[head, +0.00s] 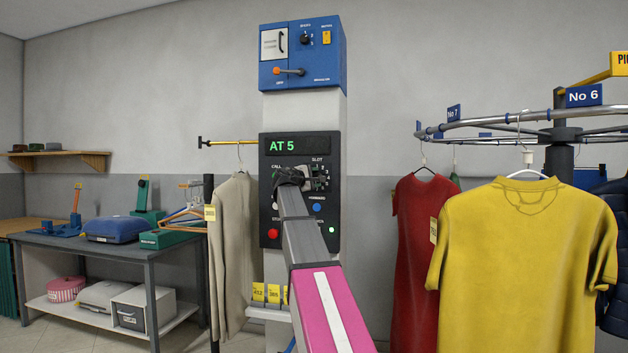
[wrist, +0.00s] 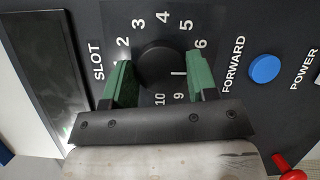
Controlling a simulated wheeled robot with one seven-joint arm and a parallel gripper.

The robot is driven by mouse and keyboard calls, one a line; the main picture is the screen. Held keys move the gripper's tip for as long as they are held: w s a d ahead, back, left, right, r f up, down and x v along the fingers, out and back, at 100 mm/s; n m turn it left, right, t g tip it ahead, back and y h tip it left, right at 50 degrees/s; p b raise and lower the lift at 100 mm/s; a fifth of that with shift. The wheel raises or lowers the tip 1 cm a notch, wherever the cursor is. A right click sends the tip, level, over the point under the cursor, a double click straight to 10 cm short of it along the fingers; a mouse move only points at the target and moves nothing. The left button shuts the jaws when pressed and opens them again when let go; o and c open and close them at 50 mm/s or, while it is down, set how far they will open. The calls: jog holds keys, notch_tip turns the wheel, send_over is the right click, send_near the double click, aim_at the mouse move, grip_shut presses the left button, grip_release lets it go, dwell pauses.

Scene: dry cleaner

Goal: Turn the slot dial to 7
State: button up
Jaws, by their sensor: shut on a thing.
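The slot dial (wrist: 158,66) is a round black knob on the black control panel (head: 268,236), ringed by white numbers. In the wrist view 2 to 6, 9 and 10 show; the places of 7 and 8 are hidden by a finger. A white mark on the dial's right side points right, toward that finger. My gripper (wrist: 160,78) is shut on the dial, one green-padded finger on each side. In the head view my arm and gripper cover most of the dial. The panel's green display (head: 283,146) reads AT 5.
A blue FORWARD button (wrist: 264,69) sits to the right of the dial in the wrist view, and a red knob (wrist: 293,175) at the lower right. A garment rail with a yellow shirt (head: 524,255) and red garment (head: 418,250) stands right of the panel.

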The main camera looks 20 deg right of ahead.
jog(key=shift+s+f, duration=0.15)
jog(key=o, duration=0.9)
jog(key=shift+a, duration=0.1)
jog(key=v, duration=1)
jog(key=shift+s+a, duration=0.15)
jog(key=shift+a, duration=0.1)
